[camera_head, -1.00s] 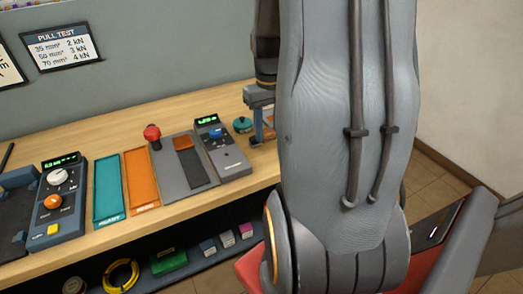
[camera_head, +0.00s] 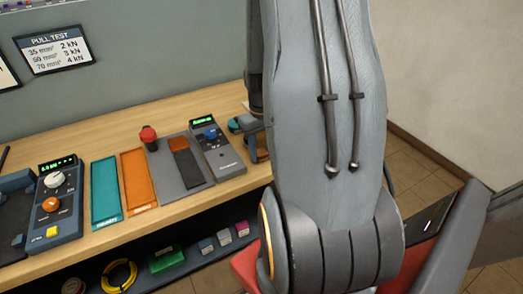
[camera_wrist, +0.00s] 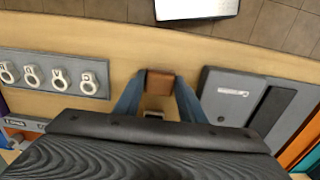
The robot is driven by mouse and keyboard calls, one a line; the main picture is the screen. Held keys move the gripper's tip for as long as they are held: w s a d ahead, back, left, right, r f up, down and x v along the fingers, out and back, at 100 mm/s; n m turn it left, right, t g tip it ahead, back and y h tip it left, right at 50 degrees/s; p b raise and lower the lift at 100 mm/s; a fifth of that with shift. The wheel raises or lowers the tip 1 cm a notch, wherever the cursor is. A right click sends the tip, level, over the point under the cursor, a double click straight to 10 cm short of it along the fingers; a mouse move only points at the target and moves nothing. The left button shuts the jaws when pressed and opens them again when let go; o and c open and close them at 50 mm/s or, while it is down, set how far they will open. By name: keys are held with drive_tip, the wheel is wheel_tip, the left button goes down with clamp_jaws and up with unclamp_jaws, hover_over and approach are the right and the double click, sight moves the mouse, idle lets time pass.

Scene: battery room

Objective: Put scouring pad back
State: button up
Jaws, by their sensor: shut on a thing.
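In the wrist view a small brown block (camera_wrist: 160,84), which looks like the scouring pad, sits between the blue-grey fingers of my gripper (camera_wrist: 160,92). The fingers are shut on it. Pale wooden bench top shows around it; I cannot tell whether the block touches the bench. In the head view my gripper (camera_head: 256,146) is at the right part of the bench, just right of the grey meter with a blue knob (camera_head: 212,140). My arm hides much of that area.
A grey plate (camera_head: 167,168) with a dark and brown strip, an orange tray (camera_head: 138,178) and a teal tray (camera_head: 106,190) lie left of the meter. A round teal item (camera_head: 234,124) is close behind the gripper. A panel of white rings (camera_wrist: 52,73) is at left.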

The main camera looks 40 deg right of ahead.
sight(262, 152)
drive_tip(key=shift+f, duration=0.1)
drive_tip(key=o, duration=1.1)
wheel_tip(262, 152, up, 12)
drive_tip(key=b, duration=0.3)
drive_tip(key=s+a+f+n, duration=0.1)
drive_tip(key=a, duration=1.1)
drive_tip(key=s+a+f+n+t, duration=0.1)
drive_tip(key=a+f, duration=0.1)
drive_tip(key=a, duration=1)
drive_tip(key=shift+s+a+n, duration=0.15)
drive_tip(key=shift+n, duration=0.25)
